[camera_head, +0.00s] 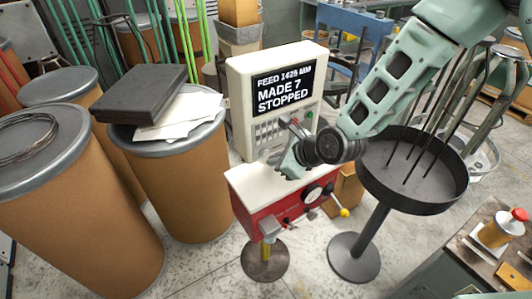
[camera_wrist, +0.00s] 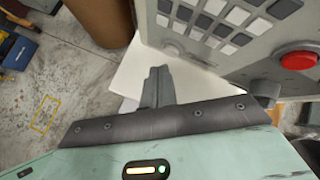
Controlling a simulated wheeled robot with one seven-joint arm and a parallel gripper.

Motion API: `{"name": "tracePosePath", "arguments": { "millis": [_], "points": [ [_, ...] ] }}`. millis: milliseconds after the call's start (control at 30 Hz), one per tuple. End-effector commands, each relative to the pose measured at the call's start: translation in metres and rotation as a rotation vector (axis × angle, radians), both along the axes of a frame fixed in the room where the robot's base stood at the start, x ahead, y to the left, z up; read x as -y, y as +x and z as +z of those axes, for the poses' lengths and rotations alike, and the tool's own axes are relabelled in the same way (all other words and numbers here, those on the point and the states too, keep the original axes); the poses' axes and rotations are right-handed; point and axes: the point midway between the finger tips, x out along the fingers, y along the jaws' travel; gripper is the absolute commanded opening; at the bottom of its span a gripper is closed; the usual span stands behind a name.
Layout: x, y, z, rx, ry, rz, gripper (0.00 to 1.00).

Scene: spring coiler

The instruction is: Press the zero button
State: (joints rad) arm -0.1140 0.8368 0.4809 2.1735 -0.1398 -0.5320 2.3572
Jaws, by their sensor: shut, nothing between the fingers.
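Below the screen is a keypad (camera_head: 267,130), partly hidden by my gripper in the head view. In the wrist view the keypad (camera_wrist: 232,18) shows dark and white keys at the top right. I cannot read any labels, so which key is zero cannot be told.
A red button (camera_wrist: 298,61) sits on the panel right of the keys. The red machine base (camera_head: 265,220) with a yellow-knobbed lever (camera_head: 344,212) is below. A black round tray (camera_head: 450,190) with upright rods stands right. Brown drums (camera_head: 180,185) stand left.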

Motion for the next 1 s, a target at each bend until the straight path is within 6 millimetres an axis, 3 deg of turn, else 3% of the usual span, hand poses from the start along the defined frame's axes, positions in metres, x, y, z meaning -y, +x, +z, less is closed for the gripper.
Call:
{"name": "tracePosePath", "arguments": {
  "millis": [1000],
  "points": [
    [-0.0049, 0.0071, 0.0002, 0.000, 0.000, 0.000, 0.00]
  ]
}}
